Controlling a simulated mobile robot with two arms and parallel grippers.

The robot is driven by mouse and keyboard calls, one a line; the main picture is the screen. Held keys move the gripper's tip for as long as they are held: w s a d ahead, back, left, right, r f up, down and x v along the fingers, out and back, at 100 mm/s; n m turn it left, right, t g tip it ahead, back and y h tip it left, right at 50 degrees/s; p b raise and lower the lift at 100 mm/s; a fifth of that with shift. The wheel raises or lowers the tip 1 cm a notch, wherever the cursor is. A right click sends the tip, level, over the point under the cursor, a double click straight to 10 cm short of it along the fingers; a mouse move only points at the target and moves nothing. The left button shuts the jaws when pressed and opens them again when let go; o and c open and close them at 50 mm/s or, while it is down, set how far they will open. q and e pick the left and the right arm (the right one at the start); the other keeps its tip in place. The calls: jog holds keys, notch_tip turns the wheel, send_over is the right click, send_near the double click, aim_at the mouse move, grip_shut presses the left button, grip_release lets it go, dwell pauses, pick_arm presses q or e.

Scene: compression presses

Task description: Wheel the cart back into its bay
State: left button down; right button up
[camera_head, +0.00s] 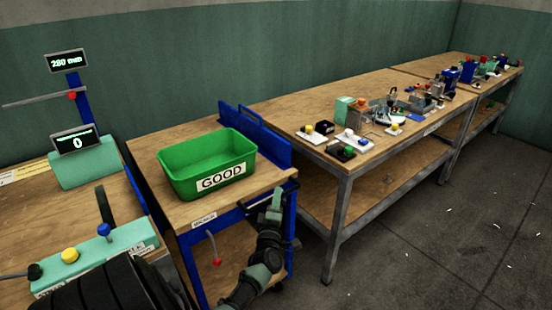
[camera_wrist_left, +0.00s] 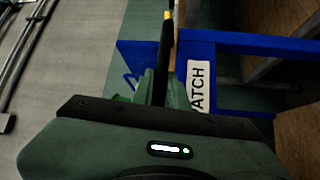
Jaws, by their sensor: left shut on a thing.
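The cart has a wooden top (camera_head: 188,210) on a blue frame and stands between two workbenches. A green bin (camera_head: 205,165) labelled GOOD sits on its top. My left gripper (camera_head: 277,200) is at the cart's near right corner, shut on its dark handle. In the left wrist view the dark handle bar (camera_wrist_left: 158,75) runs between the fingers, with the cart's blue frame (camera_wrist_left: 235,42) and a partly hidden label behind. My right gripper is not in view. No marked bay can be made out.
A bench with a green press fixture (camera_head: 85,168) stands close on the left. A long workbench (camera_head: 340,95) with several small parts and fixtures stands close on the right. Open concrete floor (camera_head: 420,240) lies at the lower right.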

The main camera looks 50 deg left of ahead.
pick_arm(q)
jog(key=shift+a+r, duration=0.1)
jog(key=shift+a, duration=0.1)
jog(key=c, duration=1.6)
grip_release()
jog(key=shift+o, duration=1)
jog(key=shift+a, duration=0.1)
jog(key=v, duration=0.7)
jog(key=shift+s+d, duration=0.25)
jog(key=shift+s, duration=0.05)
jog(key=shift+f, duration=0.2)
